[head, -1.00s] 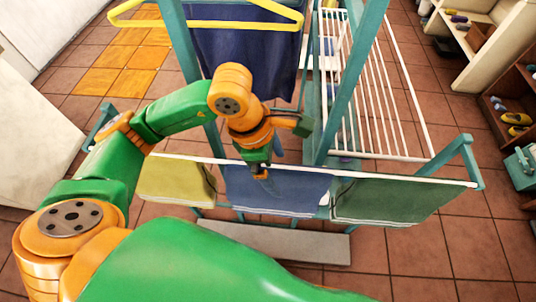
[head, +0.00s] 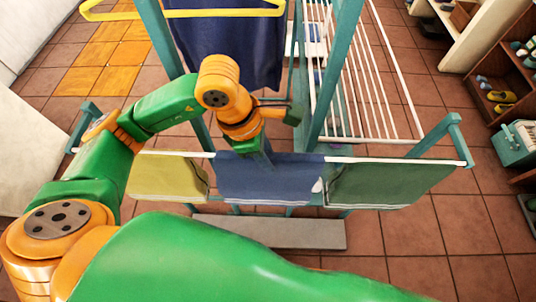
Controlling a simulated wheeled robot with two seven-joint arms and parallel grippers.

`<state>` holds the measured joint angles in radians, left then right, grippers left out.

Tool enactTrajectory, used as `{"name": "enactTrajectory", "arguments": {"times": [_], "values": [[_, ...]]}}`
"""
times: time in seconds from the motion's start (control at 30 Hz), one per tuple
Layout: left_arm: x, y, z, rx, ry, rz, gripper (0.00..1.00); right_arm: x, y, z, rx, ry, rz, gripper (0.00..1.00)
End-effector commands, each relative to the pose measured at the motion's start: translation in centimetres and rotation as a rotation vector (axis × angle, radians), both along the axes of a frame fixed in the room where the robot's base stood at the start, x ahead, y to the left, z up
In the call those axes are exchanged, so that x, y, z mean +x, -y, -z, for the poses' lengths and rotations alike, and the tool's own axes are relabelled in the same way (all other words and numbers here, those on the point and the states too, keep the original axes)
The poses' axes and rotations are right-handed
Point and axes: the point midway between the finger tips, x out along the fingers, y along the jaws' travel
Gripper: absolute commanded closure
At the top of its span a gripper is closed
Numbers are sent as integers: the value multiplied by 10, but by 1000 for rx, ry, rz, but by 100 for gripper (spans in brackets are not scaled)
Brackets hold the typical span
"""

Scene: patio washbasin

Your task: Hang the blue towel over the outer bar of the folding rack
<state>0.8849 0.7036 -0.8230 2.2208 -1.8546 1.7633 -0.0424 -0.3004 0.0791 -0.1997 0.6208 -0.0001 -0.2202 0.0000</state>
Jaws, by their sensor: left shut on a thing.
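The blue towel (head: 270,182) hangs over the white outer bar (head: 400,161) of the folding rack, between a yellow towel and a green towel. Its front part drops below the bar, and its top is raised a little where my left gripper (head: 264,152) is. The left gripper is shut on the blue towel at about bar height. Its fingertips are mostly hidden by cloth, and how far the towel reaches behind the bar is hidden. My right gripper is not in view.
The yellow towel (head: 168,176) and the green towel (head: 385,184) hang close on either side. Teal posts (head: 337,75) and white rack bars (head: 368,70) stand behind. A dark blue cloth (head: 228,45) hangs beyond my left arm, near a yellow hanger (head: 190,13). Shelves stand at right.

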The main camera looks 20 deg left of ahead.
Motion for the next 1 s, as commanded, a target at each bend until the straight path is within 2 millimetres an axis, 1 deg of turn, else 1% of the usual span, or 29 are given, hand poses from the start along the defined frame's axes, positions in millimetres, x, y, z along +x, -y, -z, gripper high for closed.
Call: {"name": "enactTrajectory", "arguments": {"times": [0.03, 0.1, 1.0], "values": [[1, 0, -15, -1, 4, 0, 100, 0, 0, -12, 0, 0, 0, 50], [0, 0, -28, 0, 2, 0, 100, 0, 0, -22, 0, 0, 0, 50], [1, 0, -180, -2, 3, 0, 100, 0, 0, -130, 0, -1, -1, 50]]}}
